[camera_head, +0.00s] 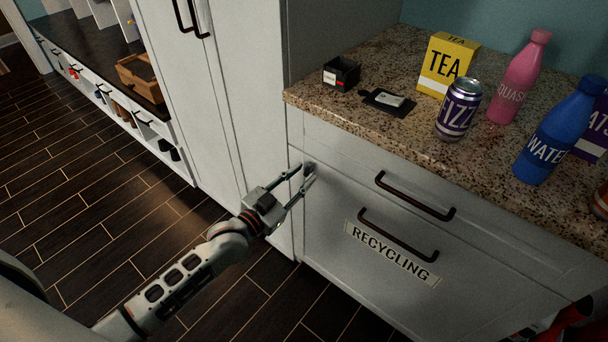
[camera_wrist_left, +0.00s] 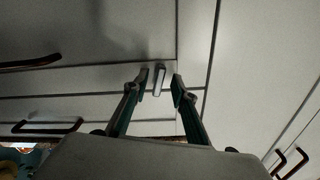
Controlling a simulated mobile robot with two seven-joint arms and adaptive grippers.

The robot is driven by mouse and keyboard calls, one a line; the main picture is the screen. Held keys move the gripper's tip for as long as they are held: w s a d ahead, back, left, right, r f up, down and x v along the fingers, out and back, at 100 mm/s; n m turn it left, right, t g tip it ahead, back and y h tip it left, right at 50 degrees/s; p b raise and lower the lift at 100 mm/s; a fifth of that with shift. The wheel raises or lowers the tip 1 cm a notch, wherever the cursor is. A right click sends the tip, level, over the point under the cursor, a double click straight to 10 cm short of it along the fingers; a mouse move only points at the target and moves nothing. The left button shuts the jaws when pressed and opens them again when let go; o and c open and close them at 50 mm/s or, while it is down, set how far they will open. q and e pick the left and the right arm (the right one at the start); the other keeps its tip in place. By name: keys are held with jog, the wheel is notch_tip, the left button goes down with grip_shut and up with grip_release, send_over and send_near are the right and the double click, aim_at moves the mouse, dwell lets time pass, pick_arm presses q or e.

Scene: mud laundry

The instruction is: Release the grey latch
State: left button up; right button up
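The grey latch (camera_wrist_left: 159,80) is a small upright bar on the white cabinet front. It also shows in the head view (camera_head: 309,167) as a small dark piece by the upper left corner of the recycling drawer (camera_head: 340,245). My left gripper (camera_wrist_left: 161,81) is open, with one fingertip on each side of the latch. A gap shows between the latch and the fingers in the left wrist view; whether a finger touches it I cannot tell. In the head view the left gripper (camera_head: 304,175) is at the cabinet front. My right gripper is not in view.
The drawer handles (camera_head: 414,196) stick out right of the gripper. Above is a granite counter (camera_head: 400,130) with a tea box (camera_head: 446,65), a can (camera_head: 458,110), bottles (camera_head: 560,130) and a small black box (camera_head: 341,73). The wooden floor (camera_head: 90,230) at left is clear.

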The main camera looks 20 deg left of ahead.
pick_arm(q)
jog(key=shift+w+d, duration=0.2)
jog(key=shift+w, duration=0.35)
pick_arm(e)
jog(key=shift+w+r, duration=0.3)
